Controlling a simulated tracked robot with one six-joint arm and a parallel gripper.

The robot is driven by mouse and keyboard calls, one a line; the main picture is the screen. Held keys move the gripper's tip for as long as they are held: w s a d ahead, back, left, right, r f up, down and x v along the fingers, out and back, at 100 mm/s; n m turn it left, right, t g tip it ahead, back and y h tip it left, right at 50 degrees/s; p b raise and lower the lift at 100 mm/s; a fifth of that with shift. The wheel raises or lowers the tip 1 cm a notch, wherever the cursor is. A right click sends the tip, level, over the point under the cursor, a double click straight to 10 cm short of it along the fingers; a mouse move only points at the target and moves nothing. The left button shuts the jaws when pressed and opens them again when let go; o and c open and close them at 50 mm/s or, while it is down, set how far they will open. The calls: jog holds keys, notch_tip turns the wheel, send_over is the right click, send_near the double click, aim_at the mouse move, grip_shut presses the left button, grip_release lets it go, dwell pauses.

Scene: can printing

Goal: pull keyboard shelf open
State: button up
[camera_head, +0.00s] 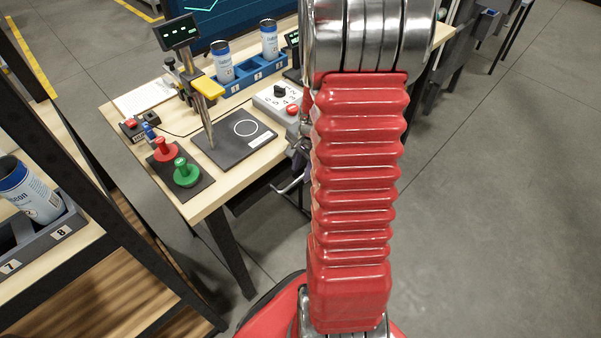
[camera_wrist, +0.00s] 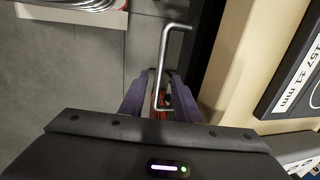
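A bent silver handle (camera_wrist: 162,70) stands out from the dark front of the shelf (camera_wrist: 207,45) under the table edge in the wrist view. My gripper (camera_wrist: 158,92) has its two purple fingers apart, one on each side of the handle's long bar in the picture. I see no clear contact, and how deep the bar sits between them I cannot tell. In the head view my arm hides most of the gripper and shelf front. A thin metal bar (camera_head: 291,187) shows below the table edge there.
The wooden table (camera_head: 205,206) carries a black plate (camera_head: 236,146), red (camera_head: 165,151) and green (camera_head: 186,175) knobs, a grey control box (camera_head: 280,101) and a blue can rack (camera_head: 247,82). A can shelf (camera_head: 50,263) stands at left. Grey floor (camera_head: 500,220) is clear at right.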

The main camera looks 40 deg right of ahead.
jog(key=shift+w+f, duration=0.25)
jog(key=shift+f, duration=1.05)
jog(key=shift+c, duration=0.2)
grip_shut()
